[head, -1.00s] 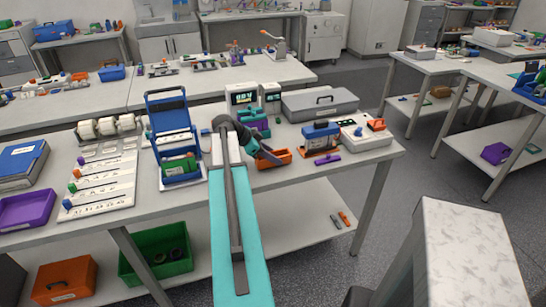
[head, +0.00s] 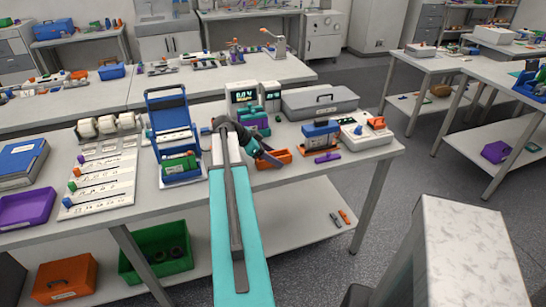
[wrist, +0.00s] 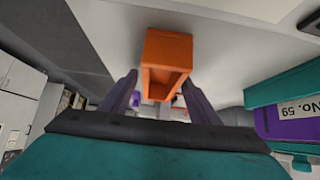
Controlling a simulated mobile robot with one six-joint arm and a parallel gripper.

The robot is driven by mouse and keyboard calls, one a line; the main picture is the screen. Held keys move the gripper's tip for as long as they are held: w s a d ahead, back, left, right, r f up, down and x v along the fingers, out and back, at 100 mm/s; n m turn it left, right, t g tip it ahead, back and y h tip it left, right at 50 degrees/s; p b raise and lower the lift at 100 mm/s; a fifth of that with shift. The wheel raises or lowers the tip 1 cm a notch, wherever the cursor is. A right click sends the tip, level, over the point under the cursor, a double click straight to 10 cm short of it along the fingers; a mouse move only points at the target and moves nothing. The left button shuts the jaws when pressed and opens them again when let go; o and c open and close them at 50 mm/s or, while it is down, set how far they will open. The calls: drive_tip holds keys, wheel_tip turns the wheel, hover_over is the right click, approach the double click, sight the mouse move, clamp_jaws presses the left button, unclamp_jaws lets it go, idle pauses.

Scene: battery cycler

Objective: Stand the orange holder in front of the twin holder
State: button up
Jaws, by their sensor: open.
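The orange holder (head: 281,157) is an open, box-like piece on the bench beside my gripper in the head view. In the wrist view the orange holder (wrist: 168,52) stands out ahead of and between the two purple fingers, its hollow side facing me. My gripper (wrist: 152,95) is open, and a grip on the holder does not show. In the head view my gripper (head: 268,157) is at the holder's left end, partly covering it. A teal and purple unit (head: 254,121) stands behind; I cannot tell whether it is the twin holder. A label "No. 59" (wrist: 294,108) shows at right in the wrist view.
A blue box unit (head: 320,135) and a white device (head: 362,134) stand right of the holder, with a purple piece (head: 327,157) near the front edge. A blue rack (head: 172,135) stands left of my arm. A grey case (head: 319,102) lies behind.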

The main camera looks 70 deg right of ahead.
drive_tip(key=shift+r, duration=0.2)
drive_tip(key=b+v, duration=0.3)
drive_tip(key=v, duration=0.9)
drive_tip(key=shift+s+f, duration=0.1)
idle(0.8)
